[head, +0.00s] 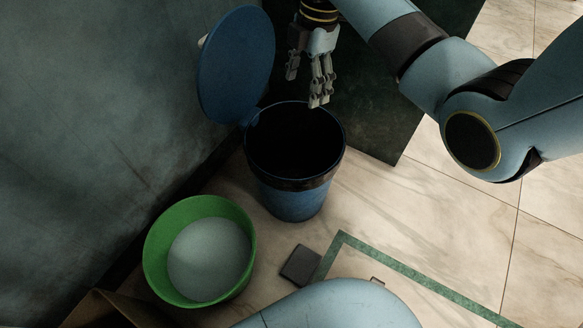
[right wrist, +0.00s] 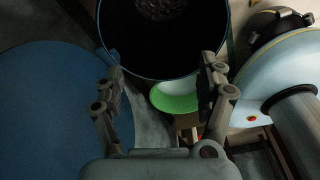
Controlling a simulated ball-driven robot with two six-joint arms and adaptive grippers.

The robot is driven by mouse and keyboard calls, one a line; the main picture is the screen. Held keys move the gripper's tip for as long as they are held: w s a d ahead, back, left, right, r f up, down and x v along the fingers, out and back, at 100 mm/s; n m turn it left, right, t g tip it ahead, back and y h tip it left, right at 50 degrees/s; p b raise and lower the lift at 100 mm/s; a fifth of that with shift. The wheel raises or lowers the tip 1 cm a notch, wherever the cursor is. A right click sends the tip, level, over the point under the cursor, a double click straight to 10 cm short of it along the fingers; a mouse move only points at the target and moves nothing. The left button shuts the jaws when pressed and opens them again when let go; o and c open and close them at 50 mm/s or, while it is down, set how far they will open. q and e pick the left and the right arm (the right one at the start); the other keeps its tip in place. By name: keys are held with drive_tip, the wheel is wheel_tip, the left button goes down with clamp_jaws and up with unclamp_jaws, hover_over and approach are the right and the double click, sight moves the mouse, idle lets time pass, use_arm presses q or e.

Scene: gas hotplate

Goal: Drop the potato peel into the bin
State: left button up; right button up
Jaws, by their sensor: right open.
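The blue bin (head: 295,198) stands on the floor with its round lid (head: 236,62) tipped up and open. Its inside is dark. My right gripper (head: 306,88) is above the far rim of the bin, fingers apart, pointing down. In the right wrist view its fingers (right wrist: 164,72) are spread with nothing between them, and the bin (right wrist: 204,50) opening lies beyond. A grey speckled patch (right wrist: 157,8) shows deep in the bin; I cannot tell whether it is potato peel. No peel is clearly visible elsewhere. My left gripper is not in view.
A green tub (head: 157,273) with a pale grey inside stands left of the bin, near the wall (head: 80,120). A small dark flat block (head: 300,264) lies on the marble floor. A dark mat (head: 385,120) lies behind the bin. The floor to the right is clear.

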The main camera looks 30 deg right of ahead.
drive_tip(key=r, duration=0.5)
drive_tip(key=shift+w+d+r, duration=0.1)
drive_tip(key=shift+d+r, duration=0.05)
drive_tip(key=shift+d, duration=0.25)
